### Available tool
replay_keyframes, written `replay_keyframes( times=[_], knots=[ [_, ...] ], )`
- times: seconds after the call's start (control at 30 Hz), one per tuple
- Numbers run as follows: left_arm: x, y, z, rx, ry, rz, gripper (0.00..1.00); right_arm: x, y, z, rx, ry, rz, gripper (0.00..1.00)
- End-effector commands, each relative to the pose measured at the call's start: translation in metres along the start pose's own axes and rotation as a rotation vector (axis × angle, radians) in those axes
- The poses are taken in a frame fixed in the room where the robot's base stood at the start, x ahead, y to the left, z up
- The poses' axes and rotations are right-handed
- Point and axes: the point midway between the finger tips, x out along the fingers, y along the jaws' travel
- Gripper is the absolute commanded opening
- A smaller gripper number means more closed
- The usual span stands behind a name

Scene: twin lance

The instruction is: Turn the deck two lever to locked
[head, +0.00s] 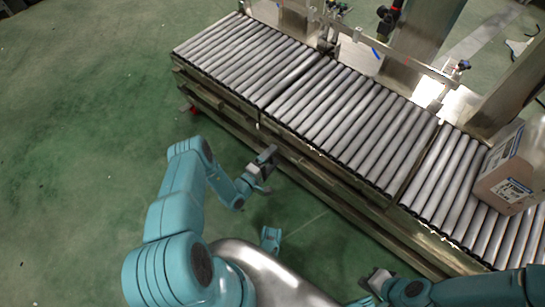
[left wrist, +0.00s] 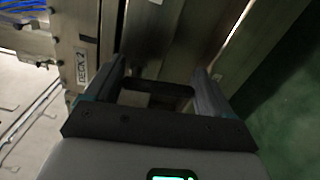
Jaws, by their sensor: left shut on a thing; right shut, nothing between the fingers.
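The conveyor frame carries a label reading DECK 2 (left wrist: 82,66) in the left wrist view. A dark bar, the deck two lever (left wrist: 158,89), spans the gap between the fingers of my left gripper (left wrist: 160,80), just right of the label. My left gripper (head: 264,167) is shut on it at the near side of the conveyor in the head view, where the lever is too small and covered to make out. The lever's locked or unlocked marks cannot be read. My right gripper (head: 374,281) is shut and empty, low in the head view near the conveyor's near side.
The roller conveyor (head: 335,105) runs diagonally from upper left to lower right, with a metal side rail (head: 330,200) close to both grippers. A cardboard box (head: 512,170) sits on its rollers at the right. Green floor (head: 80,130) on the left is clear.

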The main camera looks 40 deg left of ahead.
Motion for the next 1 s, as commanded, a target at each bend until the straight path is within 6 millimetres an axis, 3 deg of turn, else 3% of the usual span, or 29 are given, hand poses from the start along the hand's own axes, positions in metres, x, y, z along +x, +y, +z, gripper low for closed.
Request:
replay_keyframes(
  times=[0.3,0.83,0.87,0.9,1.0],
  knots=[
    [-0.0019,-0.0013,-0.0039,0.111,0.005,-0.003,0.53,-0.0038,-0.0023,0.0008,-0.004,-0.002,-0.001,0.00],
    [-0.0017,-0.0017,-0.0047,0.134,0.005,-0.003,0.53,-0.0040,-0.0025,0.0008,-0.005,-0.002,-0.001,0.00],
    [-0.0016,-0.0016,-0.0048,0.134,0.005,-0.003,0.87,-0.0040,-0.0025,0.0009,-0.005,-0.002,-0.001,0.00],
    [-0.0015,-0.0016,-0.0047,0.134,0.005,-0.003,1.00,-0.0040,-0.0025,0.0008,-0.005,-0.002,-0.001,0.00],
    [-0.0011,-0.0013,-0.0044,0.134,0.004,-0.002,1.00,-0.0040,-0.0025,0.0008,-0.005,-0.002,-0.001,0.00]
  ],
)
